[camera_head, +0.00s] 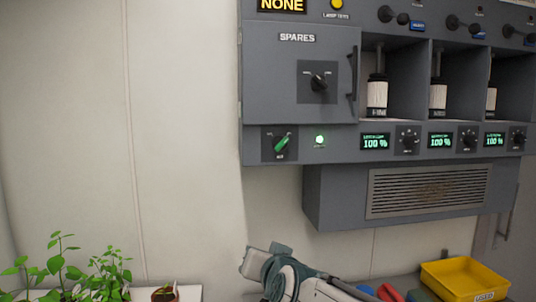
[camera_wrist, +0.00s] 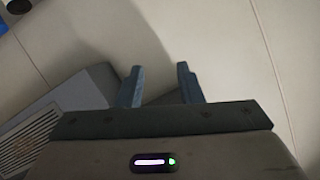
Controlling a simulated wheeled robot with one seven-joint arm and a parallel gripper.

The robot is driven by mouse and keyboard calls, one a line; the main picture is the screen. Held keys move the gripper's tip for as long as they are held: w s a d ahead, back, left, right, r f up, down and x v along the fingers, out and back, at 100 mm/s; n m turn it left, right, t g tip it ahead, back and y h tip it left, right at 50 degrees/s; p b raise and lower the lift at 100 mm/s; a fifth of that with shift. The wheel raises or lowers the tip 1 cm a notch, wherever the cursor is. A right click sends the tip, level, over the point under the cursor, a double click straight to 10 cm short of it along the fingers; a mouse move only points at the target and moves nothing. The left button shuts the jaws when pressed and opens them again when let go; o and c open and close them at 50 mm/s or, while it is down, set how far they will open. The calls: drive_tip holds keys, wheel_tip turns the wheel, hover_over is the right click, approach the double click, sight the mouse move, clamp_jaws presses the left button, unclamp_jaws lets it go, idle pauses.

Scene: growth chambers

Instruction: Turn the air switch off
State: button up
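A green rotary knob (camera_head: 281,143) sits on a dark square plate at the lower left of the grey wall cabinet in the head view. It is tilted, with its upper end to the right. Its small label is too blurred to read with certainty, but it looks like the air switch. A green lamp (camera_head: 319,139) beside it is lit. My gripper (camera_head: 266,260) is below the cabinet, well apart from the knob. In the wrist view my gripper (camera_wrist: 159,72) has its two fingers apart with nothing between them. The knob does not show clearly there.
A black knob (camera_head: 318,83) is on the SPARES door above. Displays reading 100 % (camera_head: 375,141) and more dials run to the right. A vented grey box (camera_head: 335,195) juts out below the cabinet. Plants (camera_head: 65,270) and a yellow bin (camera_head: 465,277) stand low down. The left wall is bare.

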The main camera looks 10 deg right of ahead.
drive_tip(key=w+r+m+t+h, duration=0.2)
drive_tip(key=w+r+m+t, duration=0.15)
drive_tip(key=r, duration=0.45)
drive_tip(key=m+t+h+p, duration=0.1)
drive_tip(key=m+t+h, duration=0.2)
drive_tip(key=m+h, duration=0.3)
approach(282, 145)
drive_tip(key=shift+g, duration=0.25)
drive_tip(key=p+x, duration=0.2)
drive_tip(key=x, duration=0.2)
drive_tip(key=p+x, duration=0.2)
drive_tip(key=x, duration=0.2)
drive_tip(key=shift+w+r+p, duration=0.1)
drive_tip(key=shift+r+p, duration=0.15)
drive_tip(key=shift+p, duration=0.05)
clamp_jaws()
